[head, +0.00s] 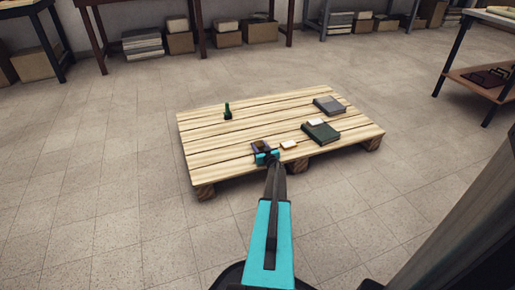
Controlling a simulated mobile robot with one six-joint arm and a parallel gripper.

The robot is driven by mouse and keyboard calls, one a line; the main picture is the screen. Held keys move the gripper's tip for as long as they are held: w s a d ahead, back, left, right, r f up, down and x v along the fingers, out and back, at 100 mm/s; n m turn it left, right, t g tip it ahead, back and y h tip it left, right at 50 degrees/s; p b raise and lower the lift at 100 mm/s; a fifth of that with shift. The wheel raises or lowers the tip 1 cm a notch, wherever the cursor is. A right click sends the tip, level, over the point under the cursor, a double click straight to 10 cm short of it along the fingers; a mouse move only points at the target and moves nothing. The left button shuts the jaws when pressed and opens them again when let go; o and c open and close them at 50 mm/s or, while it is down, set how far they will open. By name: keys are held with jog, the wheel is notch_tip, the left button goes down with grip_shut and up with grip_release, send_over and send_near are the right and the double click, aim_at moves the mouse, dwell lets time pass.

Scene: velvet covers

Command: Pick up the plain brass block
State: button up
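A low wooden pallet (205,150) stands on the tiled floor. My gripper (267,158) is at its front edge, at the end of my cyan arm. The fingers are too small and covered to show whether they are open or shut. I cannot tell whether either of these is the plain brass block; no clearly brass block shows.
A dark green book (322,134) lies to the right, with a small cream piece (317,122) at its far edge. A grey book (329,105) lies at the back right, and a green upright object (227,113) stands back left. The pallet's left half is mostly clear.

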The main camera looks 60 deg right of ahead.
aim_at(259, 143)
grip_shut()
jog(key=shift+r, duration=0.1)
jog(key=shift+r, duration=0.1)
jog(key=shift+r+p, duration=1.1)
jog(key=shift+r, duration=0.3)
jog(key=s+a+p, duration=0.1)
jog(key=s+a, duration=0.2)
jog(key=s+a+r+p, duration=0.1)
jog(key=s+a+p, duration=0.1)
jog(key=s+a, duration=0.1)
jog(key=s+a+r+p, duration=0.1)
jog(key=s+a+p, duration=0.1)
jog(key=a, duration=0.3)
jog(key=shift+s, duration=0.45)
jog(key=shift+s+a, duration=0.55)
jog(key=shift+a, duration=0.2)
